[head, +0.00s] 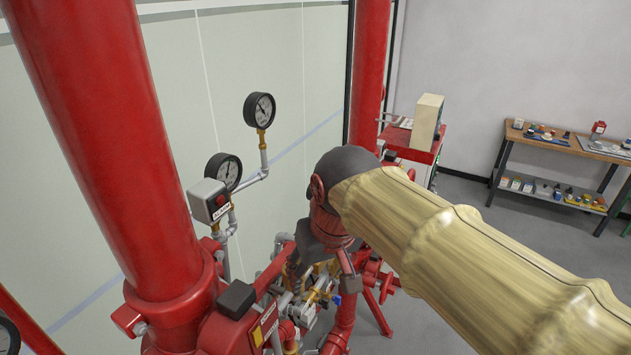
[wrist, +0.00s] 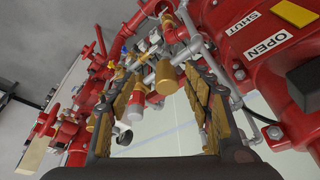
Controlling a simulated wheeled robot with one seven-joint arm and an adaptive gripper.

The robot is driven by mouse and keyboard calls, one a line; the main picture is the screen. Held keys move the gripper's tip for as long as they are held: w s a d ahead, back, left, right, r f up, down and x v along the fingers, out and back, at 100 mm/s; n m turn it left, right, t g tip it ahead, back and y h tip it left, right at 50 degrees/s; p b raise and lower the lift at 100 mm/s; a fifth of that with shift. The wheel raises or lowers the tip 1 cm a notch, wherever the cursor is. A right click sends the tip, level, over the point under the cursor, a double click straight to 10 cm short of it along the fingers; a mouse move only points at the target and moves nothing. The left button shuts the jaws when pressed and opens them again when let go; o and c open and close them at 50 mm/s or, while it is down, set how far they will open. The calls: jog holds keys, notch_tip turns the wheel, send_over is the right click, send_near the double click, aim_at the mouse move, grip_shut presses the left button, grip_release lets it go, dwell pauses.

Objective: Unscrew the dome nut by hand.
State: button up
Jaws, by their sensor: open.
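In the wrist view a brass, round-ended cylinder (wrist: 166,78) shows among the pipework between my fingers; it may be the dome nut, but I cannot tell for sure. My gripper (wrist: 159,82) is open, with its ribbed, brass-coloured pads on either side of that part. I see no contact with it, and the depth between them is unclear. A red part with a pale end (wrist: 133,110) shows close to the left finger. In the head view my arm covers most of the gripper, and the nut cannot be made out there.
A large red pipe (head: 110,130) stands at left. Two gauges (head: 259,110) and a grey alarm box (head: 208,201) rise near my arm. A red valve body marked OPEN and SHUT (wrist: 262,50) lies close to the right finger. A workbench (head: 560,145) stands far right.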

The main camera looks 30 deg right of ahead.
jog(key=w+d+m+g, duration=0.1)
jog(key=w+d, duration=0.1)
jog(key=w, duration=0.3)
jog(key=w+d+r+g, duration=0.1)
jog(key=w+d, duration=0.2)
jog(key=w, duration=0.2)
jog(key=w+d+r+m+g, duration=0.1)
jog(key=w+d, duration=0.2)
jog(key=w, duration=0.3)
jog(key=shift+w+d+m+g, duration=0.1)
jog(key=shift+d+m+g, duration=0.2)
jog(key=shift+g, duration=0.1)
jog(key=shift+f+p, duration=0.4)
jog(key=shift+f, duration=3.45)
jog(key=shift+c, duration=1.4)
